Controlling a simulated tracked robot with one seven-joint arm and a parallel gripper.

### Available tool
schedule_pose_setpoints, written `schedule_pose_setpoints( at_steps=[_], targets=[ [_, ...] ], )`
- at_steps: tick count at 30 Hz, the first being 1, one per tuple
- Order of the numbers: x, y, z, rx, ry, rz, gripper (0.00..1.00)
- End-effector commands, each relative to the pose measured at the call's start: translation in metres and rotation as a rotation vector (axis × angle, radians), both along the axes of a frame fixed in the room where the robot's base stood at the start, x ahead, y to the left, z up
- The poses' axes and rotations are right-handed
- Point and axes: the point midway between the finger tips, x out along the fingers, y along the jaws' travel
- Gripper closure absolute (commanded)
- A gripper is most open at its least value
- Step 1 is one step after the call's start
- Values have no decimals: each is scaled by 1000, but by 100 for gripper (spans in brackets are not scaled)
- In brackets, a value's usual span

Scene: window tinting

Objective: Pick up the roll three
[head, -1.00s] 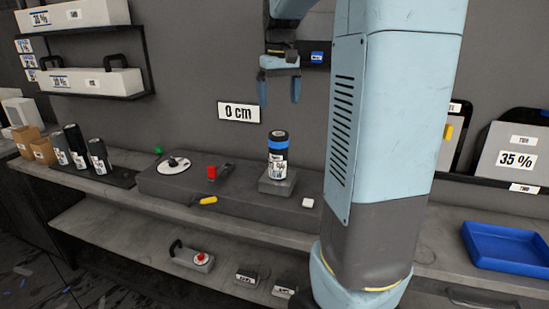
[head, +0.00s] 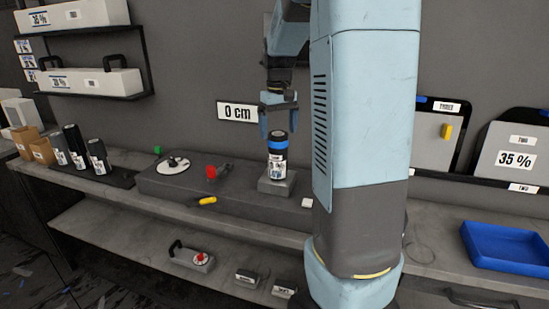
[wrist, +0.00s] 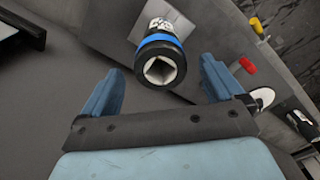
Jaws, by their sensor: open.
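A black roll with a blue band (head: 277,153) stands upright on a small grey block (head: 265,186); its label is too small to read, so I cannot tell its number. In the wrist view the same roll (wrist: 161,48) shows its open end with a square hole. My gripper (head: 279,125) hangs just above this roll with fingers pointing down. In the wrist view my gripper (wrist: 158,78) is open and empty, and the roll's end lies just ahead of the gap between the fingers. Three other dark rolls (head: 76,148) stand at the left of the bench.
A blue tray (head: 506,266) sits at the right. The lower shelf holds several small items.

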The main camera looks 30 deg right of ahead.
Motion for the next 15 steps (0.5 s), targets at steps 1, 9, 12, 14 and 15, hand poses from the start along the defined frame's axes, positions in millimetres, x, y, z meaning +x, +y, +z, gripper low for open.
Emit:
schedule_pose_setpoints(
  at_steps=[1, 9, 12, 14, 15],
  targets=[
    [0, 1, -8, 0, 4, 1, 6],
    [1, 1, -40, 1, 2, 0, 6],
    [1, 1, -44, 1, 2, 0, 6],
    [2, 1, -44, 1, 1, 0, 6],
    [2, 1, -44, 1, 1, 0, 6]
  ],
)
